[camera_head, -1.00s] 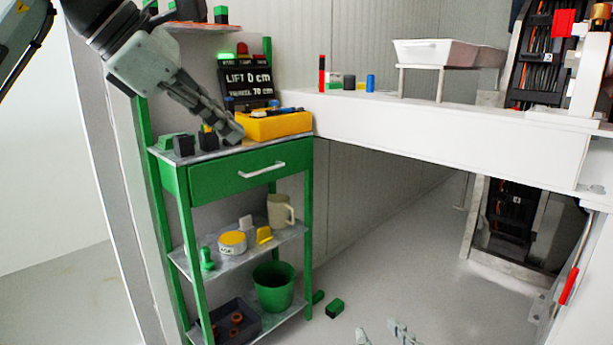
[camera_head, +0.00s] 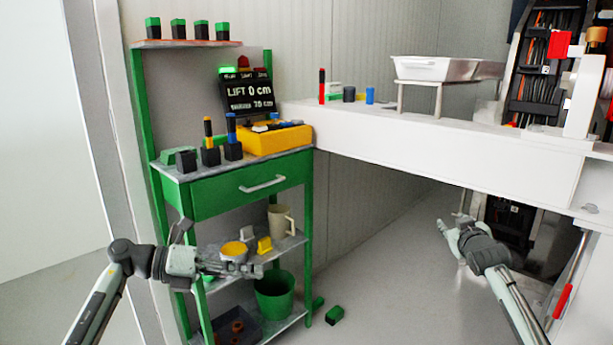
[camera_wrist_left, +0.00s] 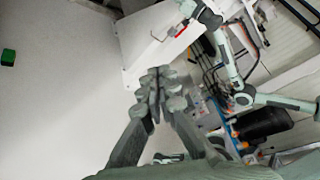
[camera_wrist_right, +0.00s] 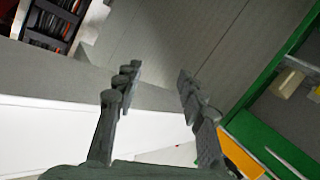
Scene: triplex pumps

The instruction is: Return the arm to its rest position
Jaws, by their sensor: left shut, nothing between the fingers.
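In the head view my left gripper (camera_head: 258,270) is in front of the green cart's middle shelf, pointing right. It is shut and empty, and its closed fingers show in the left wrist view (camera_wrist_left: 158,82). The forearm is bent in from the lower left. My right gripper (camera_head: 450,224) is over the open floor at the right, below the white bench. In the right wrist view its two fingers (camera_wrist_right: 158,82) stand apart with nothing between them.
The green cart (camera_head: 250,180) bears a yellow tray (camera_head: 275,140), black holders and a sign. Its lower shelves hold a beige mug (camera_head: 280,220) and a green bin (camera_head: 274,292). The white bench (camera_head: 450,150) spans the right. A green block (camera_head: 334,315) lies on the floor.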

